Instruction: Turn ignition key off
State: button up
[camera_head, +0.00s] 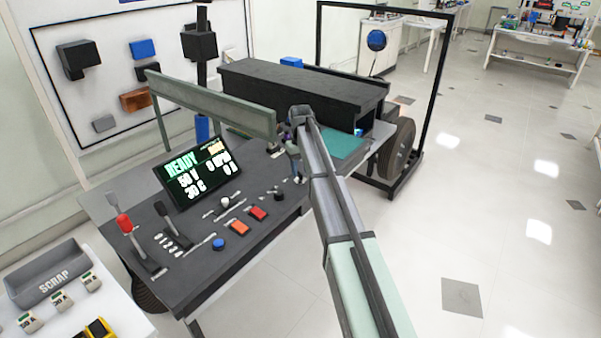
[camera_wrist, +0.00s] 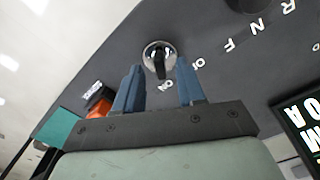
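The ignition key is a small black grip in a round silver lock (camera_wrist: 158,52) on the dark panel, near the top middle of the wrist view. The grip runs roughly up and down in that view. My gripper (camera_wrist: 159,67) is open, with a blue finger on either side of the key's lower end and gaps between. I cannot tell how far above the panel the fingertips are. In the head view my gripper (camera_head: 297,176) is over the console's right part, and the key cannot be made out.
The dark console (camera_head: 200,262) carries a lit READY display (camera_head: 197,172), a red-topped lever (camera_head: 125,224), orange and red buttons (camera_head: 240,228) and a blue knob (camera_head: 218,244). A green rail (camera_head: 215,105) and a long black box (camera_head: 300,85) stand behind. A teal mat (camera_head: 345,145) lies right of my gripper.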

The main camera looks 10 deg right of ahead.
jog(key=shift+f, duration=1)
grip_shut()
